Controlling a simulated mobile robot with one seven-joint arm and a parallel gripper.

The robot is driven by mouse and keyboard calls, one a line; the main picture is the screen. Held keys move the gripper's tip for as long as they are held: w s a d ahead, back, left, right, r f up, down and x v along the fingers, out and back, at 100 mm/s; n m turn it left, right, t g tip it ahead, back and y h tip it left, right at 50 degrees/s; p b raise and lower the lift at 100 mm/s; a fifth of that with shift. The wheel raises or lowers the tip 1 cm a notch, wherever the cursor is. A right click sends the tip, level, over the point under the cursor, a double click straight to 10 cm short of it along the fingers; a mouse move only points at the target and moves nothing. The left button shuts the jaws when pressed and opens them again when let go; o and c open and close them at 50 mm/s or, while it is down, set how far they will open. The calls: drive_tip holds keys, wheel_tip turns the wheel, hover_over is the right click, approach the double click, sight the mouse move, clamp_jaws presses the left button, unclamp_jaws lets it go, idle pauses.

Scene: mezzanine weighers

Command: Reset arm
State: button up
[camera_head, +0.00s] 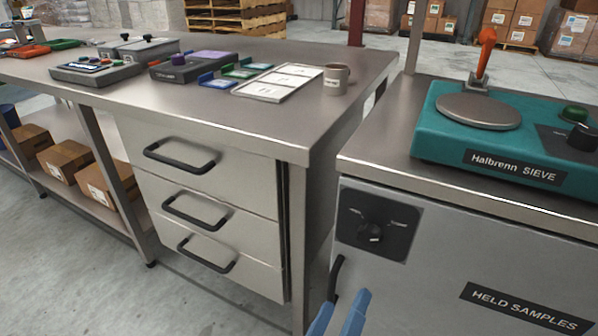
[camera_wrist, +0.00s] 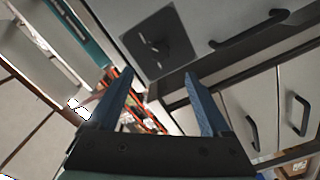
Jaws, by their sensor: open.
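My gripper (camera_head: 341,314) shows at the bottom edge of the head view as two blue fingertips, in front of the grey cabinet (camera_head: 440,285). In the wrist view my gripper (camera_wrist: 160,95) has its two blue fingers spread apart with nothing between them. A dark plate with a knob (camera_wrist: 157,45) on the cabinet front is ahead of the fingers in the wrist view. The same knob (camera_head: 371,233) shows above the fingertips in the head view. Most of my arm is out of the head view.
A steel bench (camera_head: 200,100) with three drawers stands at left. It carries a mug (camera_head: 336,78), a white tray (camera_head: 277,80) and several devices. The teal Halbrenn SIEVE unit (camera_head: 500,146) sits on the cabinet top at right. Drawer handles (camera_head: 180,158) stick out. Floor at lower left is clear.

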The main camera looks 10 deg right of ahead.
drive_tip(key=w+a+r+m+t+y, duration=0.2)
drive_tip(key=w+r+t, duration=0.1)
drive_tip(key=r, duration=0.9)
drive_tip(key=w+a+r+m+t+y, duration=0.2)
drive_tip(key=w+r+m+t, duration=0.15)
drive_tip(key=r, duration=0.75)
drive_tip(key=s+a+r+t+y, duration=0.2)
drive_tip(key=s+r, duration=0.1)
drive_tip(key=r, duration=0.4)
drive_tip(key=s+a+r+n+t+y, duration=0.1)
drive_tip(key=s+r+t+y, duration=0.1)
drive_tip(key=r, duration=0.5)
drive_tip(key=s+a+r+t+y, duration=0.2)
drive_tip(key=s+r, duration=0.1)
drive_tip(key=r, duration=0.3)
wheel_tip(320, 180, up, 36)
drive_tip(key=p, duration=3.7)
drive_tip(key=shift+w+r+p, duration=0.25)
drive_tip(key=shift+w+p, duration=0.05)
drive_tip(key=shift+w, duration=0.1)
drive_tip(key=shift+d, duration=0.1)
